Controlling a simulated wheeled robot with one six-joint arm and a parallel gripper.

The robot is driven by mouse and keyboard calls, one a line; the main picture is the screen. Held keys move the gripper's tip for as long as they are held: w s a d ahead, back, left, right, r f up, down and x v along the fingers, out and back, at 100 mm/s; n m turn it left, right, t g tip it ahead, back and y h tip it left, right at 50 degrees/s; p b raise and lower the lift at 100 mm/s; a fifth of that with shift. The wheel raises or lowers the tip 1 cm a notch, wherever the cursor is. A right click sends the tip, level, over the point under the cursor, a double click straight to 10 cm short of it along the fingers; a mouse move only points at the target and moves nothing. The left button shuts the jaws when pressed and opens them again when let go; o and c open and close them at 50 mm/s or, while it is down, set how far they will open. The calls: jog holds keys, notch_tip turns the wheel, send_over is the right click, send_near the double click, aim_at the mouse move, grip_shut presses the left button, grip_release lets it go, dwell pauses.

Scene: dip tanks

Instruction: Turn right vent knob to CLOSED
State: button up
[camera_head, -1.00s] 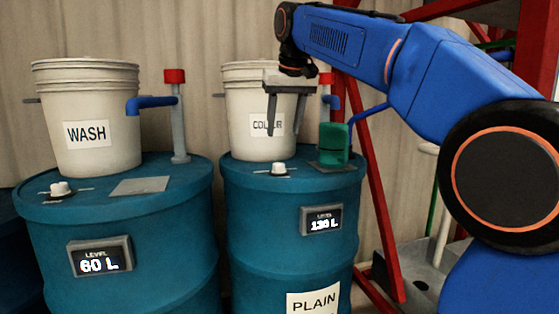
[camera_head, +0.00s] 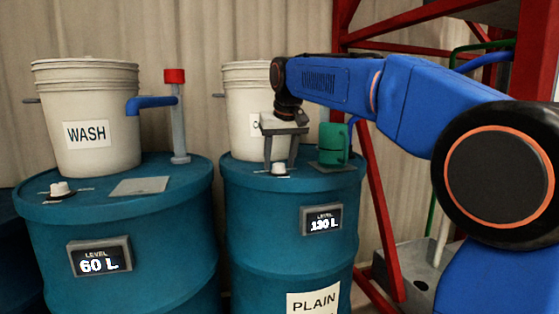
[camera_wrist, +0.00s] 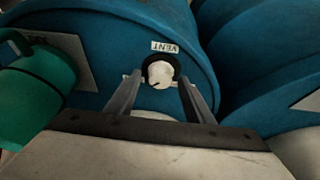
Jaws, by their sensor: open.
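The right vent knob (camera_head: 278,169) is a small white knob on top of the right blue drum (camera_head: 240,205). In the wrist view the knob (camera_wrist: 160,74) sits on a dark round base below a VENT label (camera_wrist: 165,47), with a dark mark near its lower left edge. My gripper (camera_head: 280,165) is open and points down over the drum top. Its two fingers stand on either side of the knob, apart from it, also in the wrist view (camera_wrist: 158,92). Some lettering near the knob is hidden by the fingers.
A green mug (camera_head: 334,143) stands on a plate just right of my gripper. A white bucket (camera_head: 240,110) is behind it. The left drum (camera_head: 120,230) carries the WASH bucket (camera_head: 88,120) and another white knob (camera_head: 60,189). A red frame (camera_head: 375,200) stands at right.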

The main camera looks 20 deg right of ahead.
jog(key=c, duration=1.1)
jog(key=shift+o, duration=0.2)
jog(key=shift+n, duration=0.3)
jog(key=n, duration=0.1)
jog(key=n+y, duration=0.1)
jog(key=n, duration=0.1)
jog(key=shift+d+y, duration=0.2)
jog(key=shift+y, duration=0.1)
jog(key=n, duration=0.2)
jog(key=n+g+y, duration=0.1)
jog(key=n, duration=0.2)
jog(key=shift+w+d+y, duration=0.1)
jog(key=shift+w+y, duration=0.05)
jog(key=shift+y, duration=0.15)
jog(key=n+g, duration=0.1)
jog(key=n, duration=0.3)
jog(key=shift+w+n+g+y, duration=0.15)
jog(key=shift+n+g+y, duration=0.15)
jog(key=shift+g+y, duration=0.1)
jog(key=n+g, duration=0.1)
jog(key=n, duration=0.3)
jog(key=shift+w+d+n+g, duration=0.1)
jog(key=shift+n+g, duration=0.2)
jog(key=shift+g, duration=0.1)
